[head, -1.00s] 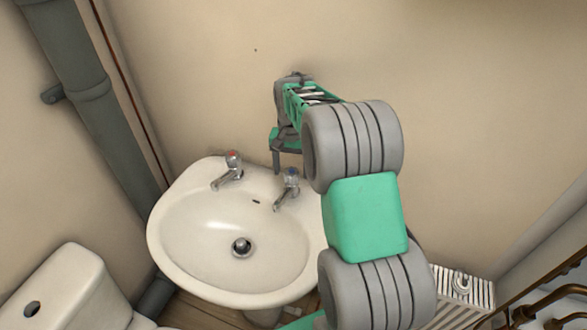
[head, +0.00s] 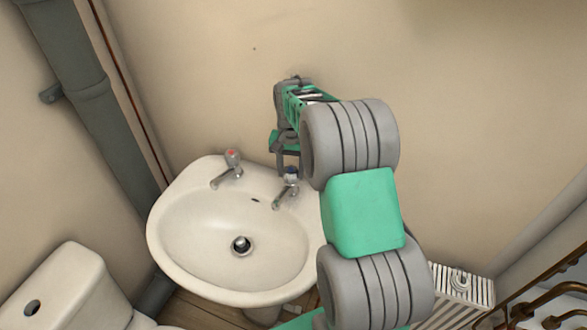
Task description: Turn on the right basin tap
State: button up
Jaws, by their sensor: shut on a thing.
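The right basin tap (head: 286,189) is chrome with a blue-marked head and stands at the back right of the white basin (head: 180,274). Its spout points down and to the left over the bowl. My gripper (head: 289,170) reaches down to it from above and is shut on the tap's head. My arm hides part of the gripper and of the basin's right rim. The left tap (head: 230,168), chrome with a red mark, stands apart at the back left. No water shows under either spout.
A beige wall (head: 200,70) is close behind the basin and my gripper. A grey pipe (head: 85,95) runs down at the left. A toilet cistern (head: 65,290) is at the lower left, and a white radiator (head: 462,287) at the lower right.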

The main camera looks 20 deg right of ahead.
jog(key=shift+c, duration=0.7)
jog(key=shift+d, duration=0.4)
jog(key=shift+c, duration=0.4)
jog(key=shift+a, duration=0.35)
